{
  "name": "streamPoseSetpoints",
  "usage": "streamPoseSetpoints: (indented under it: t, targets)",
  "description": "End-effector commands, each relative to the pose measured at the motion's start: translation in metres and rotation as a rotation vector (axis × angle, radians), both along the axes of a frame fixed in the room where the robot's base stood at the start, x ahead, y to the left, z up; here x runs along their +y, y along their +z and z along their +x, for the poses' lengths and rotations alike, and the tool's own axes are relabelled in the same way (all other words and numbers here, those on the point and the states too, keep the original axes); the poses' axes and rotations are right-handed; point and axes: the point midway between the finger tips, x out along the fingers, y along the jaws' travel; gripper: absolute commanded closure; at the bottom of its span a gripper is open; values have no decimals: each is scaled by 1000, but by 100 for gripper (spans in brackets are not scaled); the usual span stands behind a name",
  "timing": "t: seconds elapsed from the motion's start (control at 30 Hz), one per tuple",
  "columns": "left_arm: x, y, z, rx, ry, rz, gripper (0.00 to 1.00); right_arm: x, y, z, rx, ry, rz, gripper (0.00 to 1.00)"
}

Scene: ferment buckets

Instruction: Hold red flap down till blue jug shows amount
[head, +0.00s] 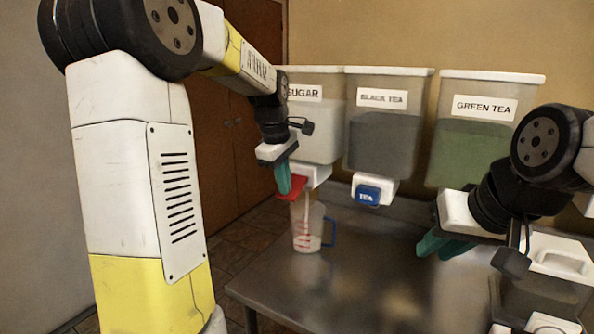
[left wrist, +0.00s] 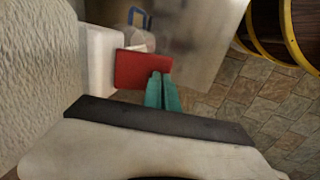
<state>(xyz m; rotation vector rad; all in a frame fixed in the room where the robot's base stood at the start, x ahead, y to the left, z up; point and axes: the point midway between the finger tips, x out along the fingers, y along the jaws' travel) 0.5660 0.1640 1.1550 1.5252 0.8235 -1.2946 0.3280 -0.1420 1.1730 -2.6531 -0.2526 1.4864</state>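The red flap (head: 291,188) is at the spout of the sugar dispenser (head: 315,125). My left gripper (head: 284,190) has its teal fingers close together, with the tips at the flap; the left wrist view shows them against the flap's edge (left wrist: 143,68). The clear jug with a blue handle and red marks (head: 308,228) stands upright on the table under that spout. A pale stream seems to fall into it, and pale material shows low inside. The jug is partly hidden behind the flap in the left wrist view. My right gripper (head: 440,246) is open and empty above the table.
A black tea dispenser (head: 382,130) with a blue flap (head: 367,194) and a green tea dispenser (head: 482,140) stand to the right. The metal table (head: 345,290) is clear in front. A lidded container (head: 560,258) sits at the right.

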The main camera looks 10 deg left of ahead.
Motion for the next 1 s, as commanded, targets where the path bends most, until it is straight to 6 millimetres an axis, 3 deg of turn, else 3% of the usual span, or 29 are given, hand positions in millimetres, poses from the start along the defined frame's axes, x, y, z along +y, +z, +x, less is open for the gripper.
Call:
streamPoseSetpoints:
  t: [1.0]
  targets:
    - [1, -13, -2, 16, 0, 3, 100, 0, 0, 0, 0, 0, 0, 76]
